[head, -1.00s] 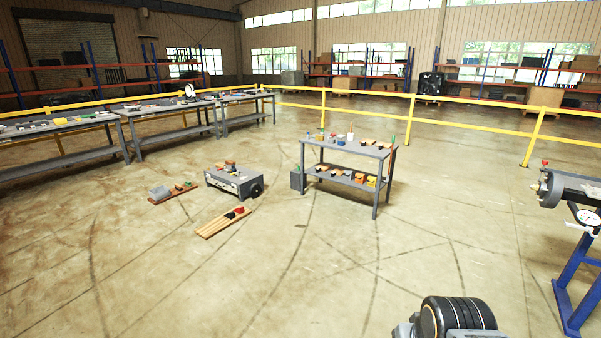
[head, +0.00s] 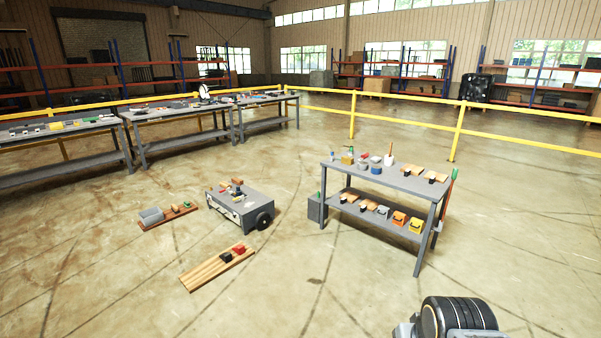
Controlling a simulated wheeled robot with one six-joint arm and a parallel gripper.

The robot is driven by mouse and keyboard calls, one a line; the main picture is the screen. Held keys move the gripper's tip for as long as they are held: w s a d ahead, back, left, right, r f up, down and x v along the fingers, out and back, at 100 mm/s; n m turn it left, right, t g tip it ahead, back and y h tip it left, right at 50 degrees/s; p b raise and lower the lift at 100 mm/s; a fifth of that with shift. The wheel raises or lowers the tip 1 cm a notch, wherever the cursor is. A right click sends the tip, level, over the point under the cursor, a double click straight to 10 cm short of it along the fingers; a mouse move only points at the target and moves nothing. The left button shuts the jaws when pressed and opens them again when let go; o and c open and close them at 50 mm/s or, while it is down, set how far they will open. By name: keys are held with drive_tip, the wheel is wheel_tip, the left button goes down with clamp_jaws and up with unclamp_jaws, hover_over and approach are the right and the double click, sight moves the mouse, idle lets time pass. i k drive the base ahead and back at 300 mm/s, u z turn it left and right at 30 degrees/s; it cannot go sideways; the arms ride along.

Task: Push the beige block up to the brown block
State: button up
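I cannot single out the beige block or the brown block for certain; the small pieces are too far off. A grey wheeled cart (head: 232,214) stands mid-floor with a few small tan and brown pieces (head: 236,182) on top. A reddish-brown board (head: 160,221) left of it carries a grey box (head: 151,215) and small blocks. A slatted wooden board (head: 205,275) in front of the cart holds a black piece (head: 226,257) and a red piece (head: 239,248). A dark ribbed part of my arm shows at the bottom right; my gripper's fingers are not visible.
A grey two-level bench (head: 415,185) with tools and small boxes stands right of the cart. A dark grey bin (head: 317,208) sits by its left side. Long worktables (head: 140,124) and a yellow railing (head: 405,122) lie beyond. The near floor is open.

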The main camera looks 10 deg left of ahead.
sight(223, 184)
drive_tip(key=u, duration=0.35)
drive_tip(key=i, duration=2.85)
drive_tip(key=u, duration=0.65)
drive_tip(key=i, duration=2.15)
drive_tip(key=u, duration=3.6)
drive_tip(key=i, duration=3.55)
drive_tip(key=z, duration=0.05)
